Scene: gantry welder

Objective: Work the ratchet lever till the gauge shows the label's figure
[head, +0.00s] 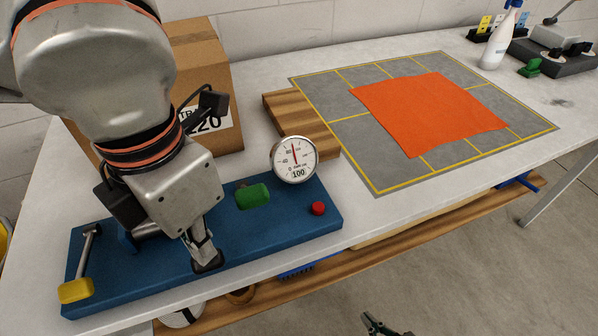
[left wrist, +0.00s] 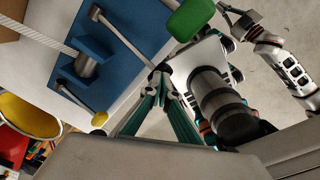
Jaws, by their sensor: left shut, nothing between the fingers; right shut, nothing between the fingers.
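A blue base (head: 285,225) carries a lever with a green grip (head: 253,196), a lever with a yellow grip (head: 77,290), and a round white gauge (head: 294,160). The gauge's red needle points nearly straight up; a figure reading 100 shows below it. The box's label (head: 222,128) is partly hidden by my left arm; "20" shows. My left gripper (head: 207,264) is shut and empty over the base, left of and nearer than the green grip. The left wrist view shows the green grip (left wrist: 190,18) and yellow grip (left wrist: 100,118). My right gripper (head: 376,326) is shut and empty at the bottom edge.
A red button (head: 318,208) sits on the base's right end. A cardboard box (head: 205,60) and a wooden board (head: 300,120) stand behind. A grey mat (head: 375,175) with an orange cloth (head: 430,110) lies right. A white bottle (head: 495,45) stands at the back right.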

